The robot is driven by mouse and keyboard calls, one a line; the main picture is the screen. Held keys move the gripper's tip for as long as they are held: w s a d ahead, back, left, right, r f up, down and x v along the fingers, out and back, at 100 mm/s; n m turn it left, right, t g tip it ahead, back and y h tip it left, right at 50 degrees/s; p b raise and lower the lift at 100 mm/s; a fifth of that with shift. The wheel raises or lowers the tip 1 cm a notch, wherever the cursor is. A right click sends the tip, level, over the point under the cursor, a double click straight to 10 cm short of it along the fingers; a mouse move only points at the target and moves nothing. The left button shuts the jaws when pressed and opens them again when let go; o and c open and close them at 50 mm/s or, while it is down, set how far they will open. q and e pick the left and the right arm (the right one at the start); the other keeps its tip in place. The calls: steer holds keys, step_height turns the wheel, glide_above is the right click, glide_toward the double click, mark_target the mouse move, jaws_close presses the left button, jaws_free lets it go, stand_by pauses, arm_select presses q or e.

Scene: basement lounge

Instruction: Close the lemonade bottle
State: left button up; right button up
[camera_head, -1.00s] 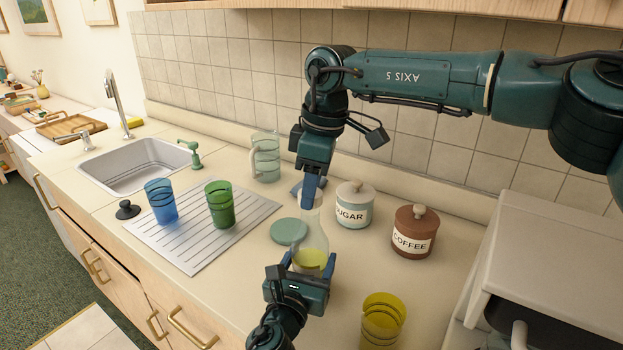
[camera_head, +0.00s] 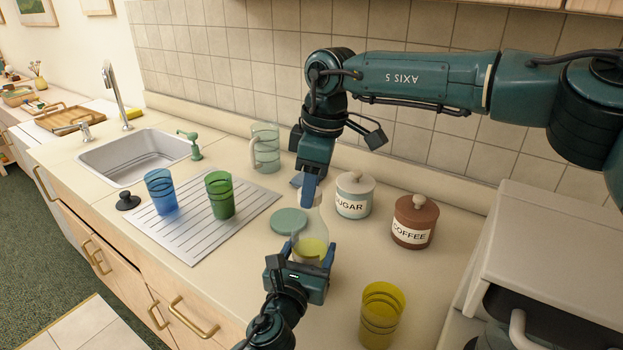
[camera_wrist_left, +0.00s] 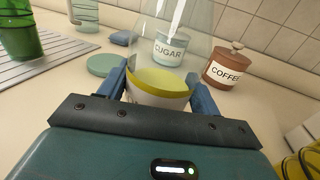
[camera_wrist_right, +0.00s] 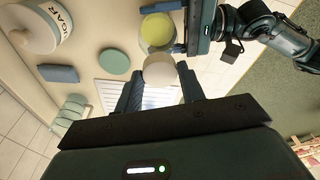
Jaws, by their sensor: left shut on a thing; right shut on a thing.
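The lemonade bottle (camera_head: 311,246) is clear, with yellow liquid low inside. It stands upright in my left gripper (camera_head: 312,256), which is shut around its lower body. The left wrist view shows the bottle (camera_wrist_left: 160,85) between both fingers. My right gripper (camera_head: 308,190) points down at the bottle's top. In the right wrist view a pale round piece (camera_wrist_right: 158,68), seemingly the bottle's cap, is between its fingertips, with the yellow lemonade (camera_wrist_right: 157,32) beyond. The fingers hide the bottle's mouth, so I cannot tell whether the cap touches it.
A teal disc (camera_head: 289,221) lies just behind the bottle. The sugar jar (camera_head: 354,196) and coffee jar (camera_head: 414,222) stand to the right. A yellow glass (camera_head: 381,314) is at the front right. Blue (camera_head: 160,193) and green (camera_head: 220,196) glasses stand on the drainboard (camera_head: 190,240).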

steer(key=shift+f, duration=0.5)
stand_by(0.4)
arm_select(q)
jaws_close()
arm_select(e)
steer(key=shift+m, duration=1.8)
steer(key=o, duration=0.9)
steer(key=shift+o, duration=0.2)
steer(key=shift+r, duration=2.25)
steer(key=shift+c, duration=0.2)
